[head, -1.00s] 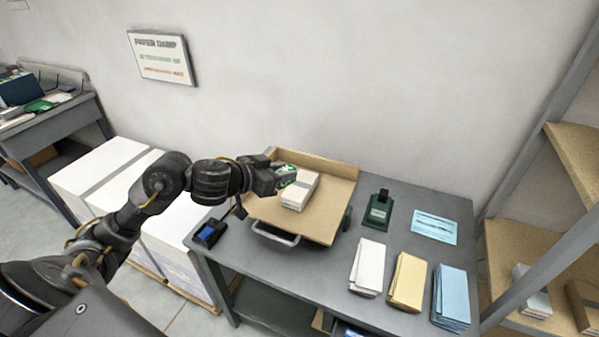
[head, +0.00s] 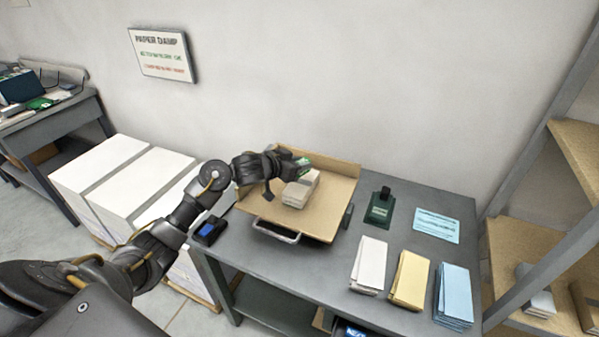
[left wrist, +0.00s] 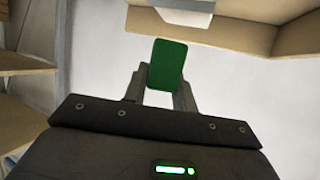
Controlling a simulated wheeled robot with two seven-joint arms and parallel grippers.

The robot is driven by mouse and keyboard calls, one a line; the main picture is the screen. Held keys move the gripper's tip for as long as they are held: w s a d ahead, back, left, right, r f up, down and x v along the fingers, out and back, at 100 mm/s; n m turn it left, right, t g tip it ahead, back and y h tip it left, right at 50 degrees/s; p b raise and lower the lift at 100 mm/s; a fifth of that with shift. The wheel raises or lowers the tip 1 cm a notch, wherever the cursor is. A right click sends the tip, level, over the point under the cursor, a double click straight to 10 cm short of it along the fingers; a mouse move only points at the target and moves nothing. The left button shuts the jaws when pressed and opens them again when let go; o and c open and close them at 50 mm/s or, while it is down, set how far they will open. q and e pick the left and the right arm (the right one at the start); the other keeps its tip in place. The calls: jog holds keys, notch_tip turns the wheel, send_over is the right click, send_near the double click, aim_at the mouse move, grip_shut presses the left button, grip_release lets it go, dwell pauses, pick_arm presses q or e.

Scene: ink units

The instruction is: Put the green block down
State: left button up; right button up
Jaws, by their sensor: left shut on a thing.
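The green block (head: 304,161) is held at the tip of my left gripper (head: 297,164), over the back part of a tan tray (head: 257,207). In the left wrist view the block (left wrist: 167,65) is a plain green rectangle between the two fingers of my left gripper (left wrist: 160,90), which are shut on it. In the head view the block shows just behind a pale paper stack (head: 297,194) lying in the tray. I cannot tell how high it is above the tray. My right gripper is not in view.
The tray stands on a grey table (head: 330,270). To its right are a dark green bottle-like object (head: 380,208), a light blue card (head: 436,226), and white (head: 369,266), yellow (head: 410,281) and blue (head: 453,296) paper stacks. A small dark device (head: 209,231) sits at the left.

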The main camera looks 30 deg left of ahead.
pick_arm(q)
jog(key=shift+w+f, duration=0.1)
jog(key=shift+f, duration=0.1)
jog(key=f, duration=0.1)
jog(key=f+p, duration=0.1)
jog(key=f, duration=0.1)
jog(key=shift+w, duration=0.2)
jog(key=shift+a+f, duration=0.1)
jog(key=shift+f, duration=0.1)
jog(key=shift+f, duration=0.15)
jog(key=o, duration=1)
